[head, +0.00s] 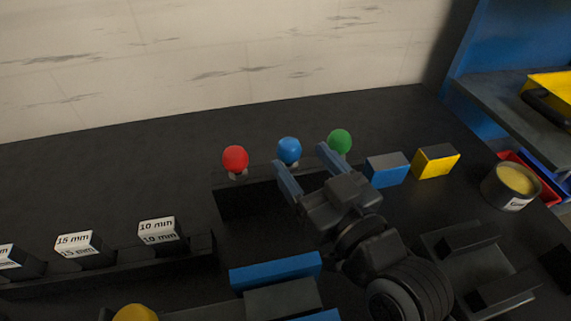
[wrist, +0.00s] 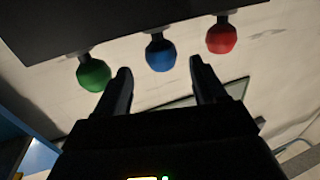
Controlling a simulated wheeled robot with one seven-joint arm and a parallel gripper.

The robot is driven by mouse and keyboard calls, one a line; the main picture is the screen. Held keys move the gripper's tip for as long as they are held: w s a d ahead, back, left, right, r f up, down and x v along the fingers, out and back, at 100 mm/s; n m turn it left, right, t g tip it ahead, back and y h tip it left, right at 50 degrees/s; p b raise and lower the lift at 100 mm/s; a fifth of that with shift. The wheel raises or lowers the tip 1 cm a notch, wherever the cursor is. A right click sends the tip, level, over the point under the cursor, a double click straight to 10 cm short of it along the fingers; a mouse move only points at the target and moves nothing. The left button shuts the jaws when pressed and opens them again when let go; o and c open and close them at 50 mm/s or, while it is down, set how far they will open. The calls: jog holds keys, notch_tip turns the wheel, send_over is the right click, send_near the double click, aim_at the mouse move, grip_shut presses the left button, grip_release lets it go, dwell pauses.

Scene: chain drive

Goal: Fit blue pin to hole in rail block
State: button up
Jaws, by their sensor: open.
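The blue pin (head: 288,150) has a round blue head and stands in a row between a red-headed pin (head: 235,159) and a green-headed pin (head: 340,142). The pins' short grey shanks meet a dark block (head: 245,203). My gripper (head: 300,156) is open and empty, with its fingers reaching towards the blue head. In the wrist view the blue pin (wrist: 160,55) appears between and just beyond the fingertips (wrist: 160,67), with no contact visible. The rail block and its hole cannot be clearly identified.
A blue block (head: 387,171), a yellow block (head: 436,162) and a round tin (head: 510,187) stand to the right. A dark slotted fixture (head: 470,265) lies front right. White-labelled blocks (head: 85,248) line the left. The bench behind the pins is clear.

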aim_at(285, 142)
jog(key=p+x, duration=0.1)
jog(key=x, duration=0.5)
jog(key=shift+a+p, duration=0.2)
jog(key=shift+p, duration=0.15)
jog(key=shift+w+a, duration=0.2)
jog(key=shift+w, duration=0.2)
jog(key=shift+c, duration=0.4)
grip_shut()
